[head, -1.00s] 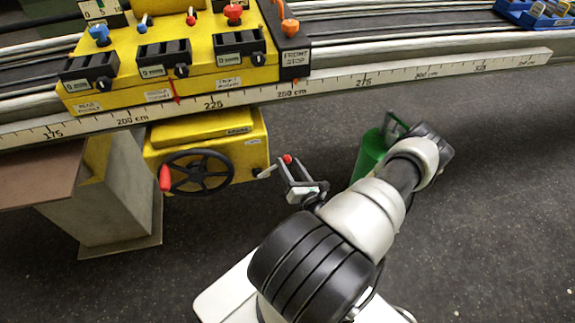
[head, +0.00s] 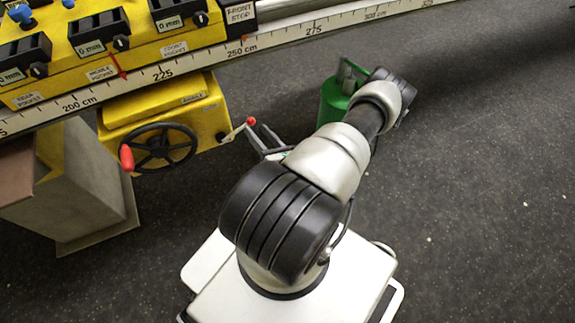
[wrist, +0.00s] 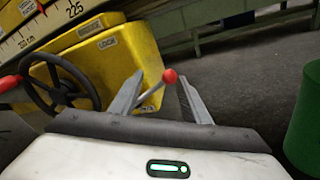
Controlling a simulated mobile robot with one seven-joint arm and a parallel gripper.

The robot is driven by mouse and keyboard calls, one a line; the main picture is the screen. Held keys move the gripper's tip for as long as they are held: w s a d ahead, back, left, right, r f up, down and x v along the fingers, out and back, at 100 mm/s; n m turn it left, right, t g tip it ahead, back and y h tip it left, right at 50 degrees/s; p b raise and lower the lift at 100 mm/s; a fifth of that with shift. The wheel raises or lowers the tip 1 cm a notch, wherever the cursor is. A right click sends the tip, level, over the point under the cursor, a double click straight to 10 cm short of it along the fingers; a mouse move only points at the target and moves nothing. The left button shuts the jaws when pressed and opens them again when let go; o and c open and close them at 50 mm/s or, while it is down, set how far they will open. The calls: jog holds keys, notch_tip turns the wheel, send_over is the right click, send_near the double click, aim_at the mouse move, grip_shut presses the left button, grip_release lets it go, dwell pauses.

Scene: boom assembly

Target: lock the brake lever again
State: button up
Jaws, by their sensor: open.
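The brake lever is a short grey rod with a red ball knob (head: 250,121), sticking out from the right side of the yellow box (head: 165,112). In the wrist view the red knob (wrist: 170,76) shows between the two fingers, with its rod running down and left across the gap. My gripper (head: 264,140) is beside the lever in the head view, partly hidden by my arm. Its grey fingers (wrist: 160,80) stand apart, with nothing clamped between them. I cannot tell whether a finger touches the rod. A plate on the box reads LOCK (wrist: 108,43).
A black handwheel (head: 161,147) with a red handle is on the box front, left of the lever. The yellow unit and scale rail (head: 290,38) run above. A green canister (head: 333,103) stands on the floor to the right. The dark floor at right is open.

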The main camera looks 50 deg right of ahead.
jog(key=f+v, duration=0.1)
jog(key=v, duration=1.5)
dwell(0.9)
jog(key=shift+s+d+r, duration=0.1)
jog(key=shift+r, duration=0.05)
dwell(0.5)
